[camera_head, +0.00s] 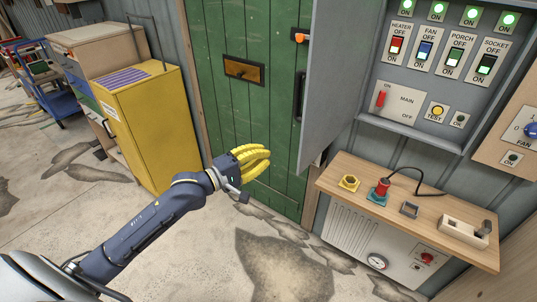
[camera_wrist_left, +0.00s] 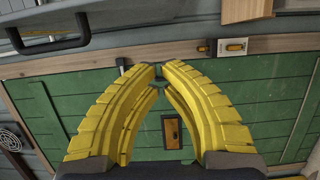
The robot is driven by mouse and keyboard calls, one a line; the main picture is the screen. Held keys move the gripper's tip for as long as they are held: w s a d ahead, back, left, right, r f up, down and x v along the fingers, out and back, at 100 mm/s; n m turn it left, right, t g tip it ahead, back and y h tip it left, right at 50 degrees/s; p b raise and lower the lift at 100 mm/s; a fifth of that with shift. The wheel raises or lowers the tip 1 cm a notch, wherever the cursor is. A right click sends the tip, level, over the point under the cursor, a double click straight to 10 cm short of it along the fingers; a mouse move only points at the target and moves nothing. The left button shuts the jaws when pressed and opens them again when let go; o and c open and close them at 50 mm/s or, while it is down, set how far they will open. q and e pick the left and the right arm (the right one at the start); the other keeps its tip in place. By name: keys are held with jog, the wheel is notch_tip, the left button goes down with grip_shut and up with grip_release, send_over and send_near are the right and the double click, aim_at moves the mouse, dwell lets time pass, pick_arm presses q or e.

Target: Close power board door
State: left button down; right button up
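The power board door (camera_head: 336,75) is a tall grey panel in the head view. It stands swung open, seen at a steep angle, left of the power board (camera_head: 432,55) with its switches. A black handle (camera_head: 298,98) shows at the door's left side. My left gripper (camera_head: 267,158) has yellow ribbed fingers and is below and left of the door, apart from it. In the left wrist view its fingertips (camera_wrist_left: 160,68) nearly meet with nothing between them. A grey surface with a black handle (camera_wrist_left: 50,42) is at upper left there, seemingly the door. My right gripper is not shown.
A green plank door (camera_head: 245,110) stands behind my left gripper. A wooden shelf (camera_head: 405,220) with small items juts out below the board. A yellow cabinet (camera_head: 150,125) stands at left. The floor (camera_head: 190,235) between is clear.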

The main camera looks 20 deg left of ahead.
pick_arm(q)
jog(key=w+d, duration=0.6)
jog(key=d, duration=0.2)
jog(key=shift+w, duration=0.15)
jog(key=shift+d, duration=0.2)
dwell(0.3)
